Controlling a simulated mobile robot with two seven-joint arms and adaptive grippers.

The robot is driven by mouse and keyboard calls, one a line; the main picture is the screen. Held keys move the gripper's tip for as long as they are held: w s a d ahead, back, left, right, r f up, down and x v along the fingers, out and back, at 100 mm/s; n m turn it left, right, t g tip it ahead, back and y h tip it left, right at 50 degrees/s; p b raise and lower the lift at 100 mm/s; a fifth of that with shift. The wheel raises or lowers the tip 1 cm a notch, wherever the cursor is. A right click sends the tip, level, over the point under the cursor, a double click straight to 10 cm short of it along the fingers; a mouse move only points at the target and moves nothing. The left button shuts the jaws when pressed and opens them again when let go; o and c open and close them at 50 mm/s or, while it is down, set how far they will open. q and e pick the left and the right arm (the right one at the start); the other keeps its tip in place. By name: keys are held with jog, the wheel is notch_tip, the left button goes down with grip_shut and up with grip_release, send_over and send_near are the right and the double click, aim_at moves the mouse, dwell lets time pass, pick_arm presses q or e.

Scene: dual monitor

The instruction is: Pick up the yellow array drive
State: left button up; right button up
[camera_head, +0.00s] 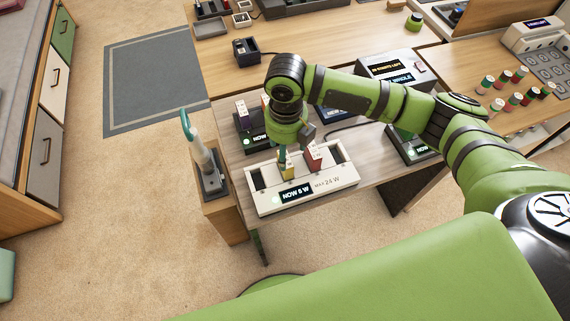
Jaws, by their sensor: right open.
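The yellow array drive (287,172) stands in a white dock (330,181) near the table's front left corner. The dock's front reads "NOW 6 W" and "MAX 24 W". A red drive (313,158) stands in the same dock, just right of the yellow one. My right gripper (292,151) points down over the dock, directly above the yellow drive, and is open. The gripper hides the drive's upper part, and I cannot tell whether the fingers touch it. My left gripper is not in view.
A dark dock (252,146) with light and purple drives stands close behind. Another dark dock (411,147) is to the right. A white-and-teal handled tool (197,147) stands upright on a side stand at left. Colored cylinders (498,104) stand on the right table.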

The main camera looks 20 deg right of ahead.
aim_at(287, 175)
jog(key=f, duration=0.2)
jog(key=f+p, duration=0.1)
jog(key=f, duration=0.3)
jog(key=shift+w+a+f, duration=0.1)
jog(key=shift+w+a, duration=0.05)
jog(key=shift+a, duration=0.2)
jog(key=c, duration=1.2)
